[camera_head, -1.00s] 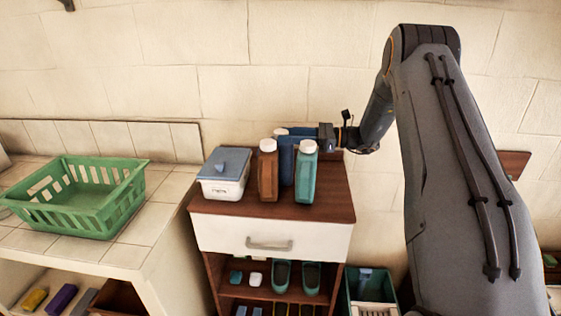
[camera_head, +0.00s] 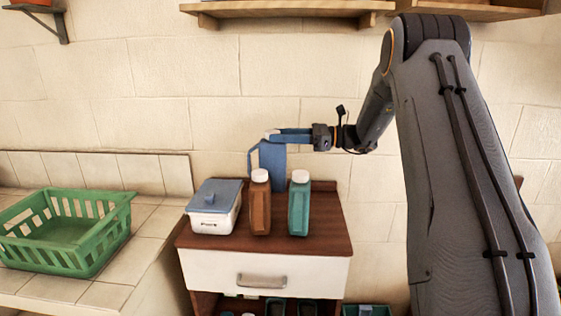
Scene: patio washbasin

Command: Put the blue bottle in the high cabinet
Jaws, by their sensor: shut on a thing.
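The blue bottle (camera_head: 271,160) is in my gripper (camera_head: 285,136), which is shut on it near its top. The bottle is upright and raised behind a brown bottle (camera_head: 260,208) and a teal bottle (camera_head: 299,210). Its lower end is partly hidden by the brown bottle. Both of those white-capped bottles stand on the brown top of a small cabinet (camera_head: 325,222) with a white drawer. No high cabinet with doors shows clearly; only wooden shelves (camera_head: 290,8) are in view high on the wall.
A white box with a blue lid (camera_head: 214,208) stands left of the bottles. A green basket (camera_head: 70,232) sits on the tiled counter (camera_head: 150,215) at left. A second wooden shelf (camera_head: 470,12) is at upper right, behind my arm. The wall between cabinet and shelves is clear.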

